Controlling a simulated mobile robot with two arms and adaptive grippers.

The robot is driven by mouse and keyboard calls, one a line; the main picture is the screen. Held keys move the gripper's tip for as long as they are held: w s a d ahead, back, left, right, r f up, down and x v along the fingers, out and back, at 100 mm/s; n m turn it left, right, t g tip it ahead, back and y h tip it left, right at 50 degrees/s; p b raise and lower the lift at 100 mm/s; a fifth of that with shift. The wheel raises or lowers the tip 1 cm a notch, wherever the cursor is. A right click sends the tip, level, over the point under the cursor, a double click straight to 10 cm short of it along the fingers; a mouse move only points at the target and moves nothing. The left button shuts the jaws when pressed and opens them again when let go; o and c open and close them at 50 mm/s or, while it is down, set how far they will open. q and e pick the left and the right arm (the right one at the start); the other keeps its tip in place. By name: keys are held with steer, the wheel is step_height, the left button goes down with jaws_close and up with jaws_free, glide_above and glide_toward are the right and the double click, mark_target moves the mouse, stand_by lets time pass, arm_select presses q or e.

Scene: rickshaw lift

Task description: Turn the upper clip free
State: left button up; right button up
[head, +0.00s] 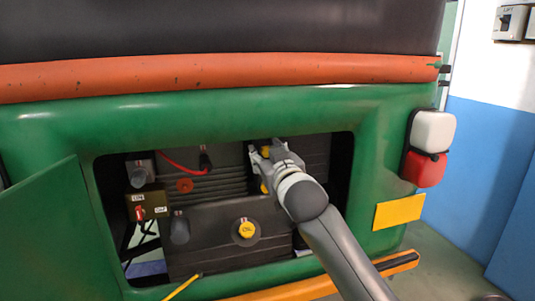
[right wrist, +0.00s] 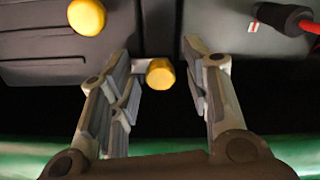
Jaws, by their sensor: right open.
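The upper clip (head: 264,186) is a yellow knob on the dark box in the rickshaw's rear bay, mostly hidden behind my right gripper in the head view. My right gripper (head: 262,158) is open in front of it. In the right wrist view the upper clip (right wrist: 160,73) shows between the two spread fingers, with gaps on both sides; I cannot tell how deep the fingers reach. A second, lower yellow knob (head: 245,229) sits on the lower box and also shows in the right wrist view (right wrist: 87,17). My left gripper is not in view.
The green opening's rim (head: 230,117) surrounds the bay closely. An open green door (head: 45,235) stands at left. An on/off switch box (head: 147,205), a red cable (head: 181,165) and a red cap (head: 184,185) are inside. An orange bumper (head: 285,291) runs below.

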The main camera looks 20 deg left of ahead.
steer(key=shift+c, duration=0.4)
jaws_close()
